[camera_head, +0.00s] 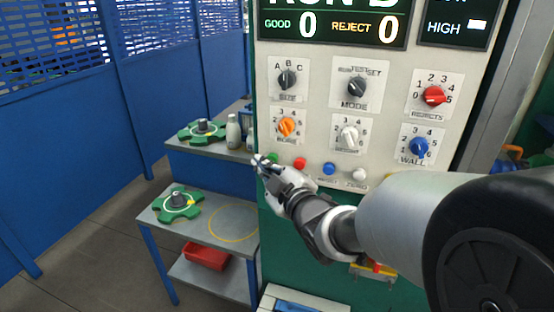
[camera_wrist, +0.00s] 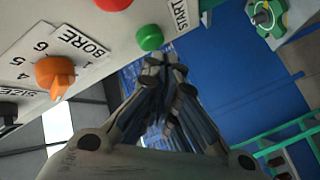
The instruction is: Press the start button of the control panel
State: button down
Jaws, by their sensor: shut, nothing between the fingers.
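The control panel (camera_head: 310,110) is cream coloured, with knobs and a row of buttons along its lower edge. The green start button (camera_head: 272,158) is at the left end of that row, partly hidden behind my fingertips. In the wrist view the green button (camera_wrist: 150,37) shows clearly, beside a white label reading START (camera_wrist: 180,14). My gripper (camera_head: 261,163) is shut and empty, its tips close to the green button. In the wrist view the fingertips (camera_wrist: 163,62) lie just below the button; I cannot tell whether they touch it.
A red button (camera_head: 299,163), a blue button (camera_head: 329,168) and a white button (camera_head: 359,174) sit to the right. The orange BORE knob (camera_head: 286,127) is above. Grey tables with green star-shaped parts (camera_head: 178,202) stand left of the panel.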

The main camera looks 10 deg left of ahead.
jog(key=shift+s, duration=0.25)
jog(key=s+b, duration=0.2)
jog(key=s, duration=0.3)
jog(key=shift+a, duration=0.2)
dwell(0.6)
jog(key=s+d+f+m+g+h, duration=0.15)
jog(key=d+m+h, duration=0.3)
jog(key=d, duration=0.55)
jog(key=s+d+f+m+h, duration=0.1)
jog(key=s+d+m+h, duration=0.3)
jog(key=d, duration=0.6)
jog(key=s+d+f+m+g+h, duration=0.1)
jog(key=s+d+f+m+g, duration=0.1)
jog(key=s, duration=0.4)
jog(key=s+d+f+m+g, duration=0.2)
jog(key=s+d+m, duration=0.2)
jog(key=s, duration=0.3)
jog(key=s+d+f+m+g+h, duration=0.1)
jog(key=s+d+f+m+g, duration=0.1)
jog(key=s+d, duration=0.3)
jog(key=shift+s+d+m+g+h, duration=0.3)
jog(key=shift+s+m+g+h, duration=0.05)
jog(key=shift+s+m, duration=0.45)
